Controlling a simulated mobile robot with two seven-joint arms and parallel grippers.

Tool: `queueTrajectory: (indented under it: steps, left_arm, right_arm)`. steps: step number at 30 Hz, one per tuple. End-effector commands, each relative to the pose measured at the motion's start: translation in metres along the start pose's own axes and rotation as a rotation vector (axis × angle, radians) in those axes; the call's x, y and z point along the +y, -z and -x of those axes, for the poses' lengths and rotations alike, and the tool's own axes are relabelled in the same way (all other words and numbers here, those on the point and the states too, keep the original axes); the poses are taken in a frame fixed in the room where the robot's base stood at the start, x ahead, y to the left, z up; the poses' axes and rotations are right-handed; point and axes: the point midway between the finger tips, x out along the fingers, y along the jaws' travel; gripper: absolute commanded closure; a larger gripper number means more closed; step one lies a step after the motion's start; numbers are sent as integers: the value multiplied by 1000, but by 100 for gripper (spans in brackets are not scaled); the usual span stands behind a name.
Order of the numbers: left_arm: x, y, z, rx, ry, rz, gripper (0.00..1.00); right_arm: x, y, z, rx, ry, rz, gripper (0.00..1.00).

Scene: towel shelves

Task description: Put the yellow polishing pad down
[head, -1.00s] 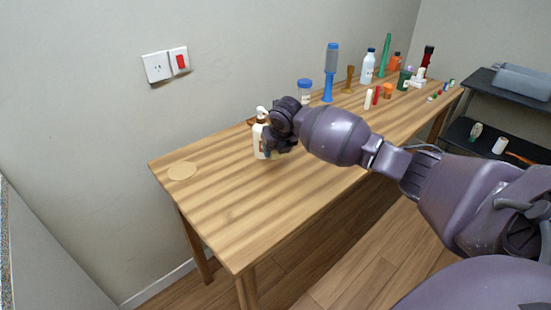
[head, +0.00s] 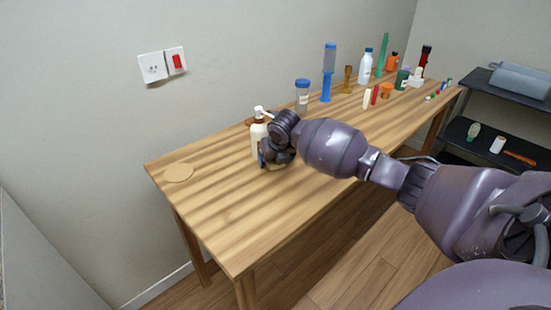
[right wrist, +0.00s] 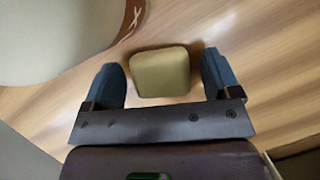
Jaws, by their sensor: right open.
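The yellow polishing pad (right wrist: 160,72) is a small block with rounded corners. In the right wrist view it rests on the wooden table, between the two blue-grey fingers of my right gripper (right wrist: 161,80). The fingers are open, with a gap on each side of the pad. In the head view my right gripper (head: 269,161) is low over the table, close to the cream pump bottle, and mostly hides the pad. My left gripper is not in view.
The cream pump bottle (head: 257,138) stands right beside my right gripper. A round tan disc (head: 179,172) lies at the table's left end. The table's (head: 225,215) front left is clear.

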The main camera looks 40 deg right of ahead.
Motion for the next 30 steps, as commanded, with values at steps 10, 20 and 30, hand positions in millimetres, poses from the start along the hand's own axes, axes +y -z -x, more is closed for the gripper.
queueTrajectory:
  steps: [10,20,30]
  left_arm:
    - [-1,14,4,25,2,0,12]
    - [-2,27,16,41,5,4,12]
    - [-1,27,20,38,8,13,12]
  right_arm:
    - [0,-5,31,-9,-1,0,17]
    - [-1,-4,94,-9,-1,0,17]
    - [0,-1,122,-1,-1,0,17]
